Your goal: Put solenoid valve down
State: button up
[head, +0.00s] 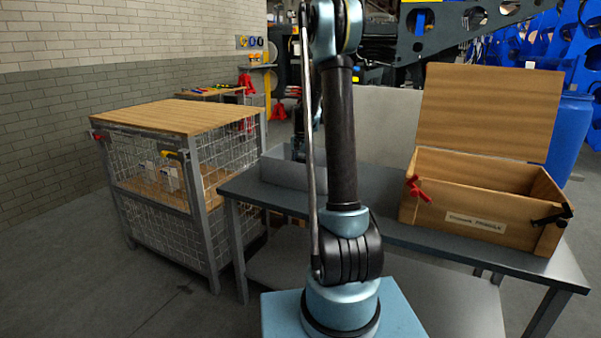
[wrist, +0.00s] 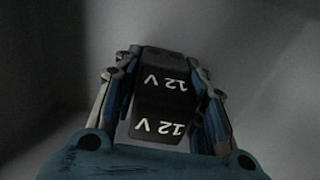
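The solenoid valve (wrist: 165,82) is a dark block with "12 V" printed twice in white, upside down in the wrist view. My gripper (wrist: 164,88) has a finger along each side of it and is shut on it. Plain grey surfaces surround it in the wrist view; I cannot tell whether the valve touches one below. In the head view my arm stands in front, and neither the valve nor the gripper's fingertips can be made out. A grey open bin (head: 288,183) sits on the workbench (head: 400,232), partly behind my arm.
An open wooden box (head: 470,212) with a raised lid and red and black clamps stands at the right of the bench. A wire-mesh cage (head: 160,215) with a wooden top stands at the left. A blue barrel (head: 568,135) is behind the box. Bare benchtop shows between bin and box.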

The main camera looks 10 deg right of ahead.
jog(key=o, duration=0.3)
notch_tip(320, 180, up, 12)
jog(key=shift+f, duration=0.15)
jog(key=shift+s+r, duration=0.3)
jog(key=shift+r, duration=0.05)
jog(key=s+r+n+t, duration=0.15)
jog(key=s+n, duration=0.25)
jog(key=s, duration=1.9)
jog(key=s+f+n, duration=0.1)
jog(key=s+f, duration=0.3)
jog(key=s, duration=0.3)
jog(key=s+f+n, duration=0.1)
jog(key=s+f, duration=0.3)
jog(key=s, duration=0.2)
jog(key=s+f+n, duration=0.1)
jog(key=s+f, duration=0.3)
jog(key=s, duration=0.3)
jog(key=shift+s+a+t, duration=0.25)
jog(key=shift+s+t, duration=0.05)
jog(key=shift+t, duration=0.05)
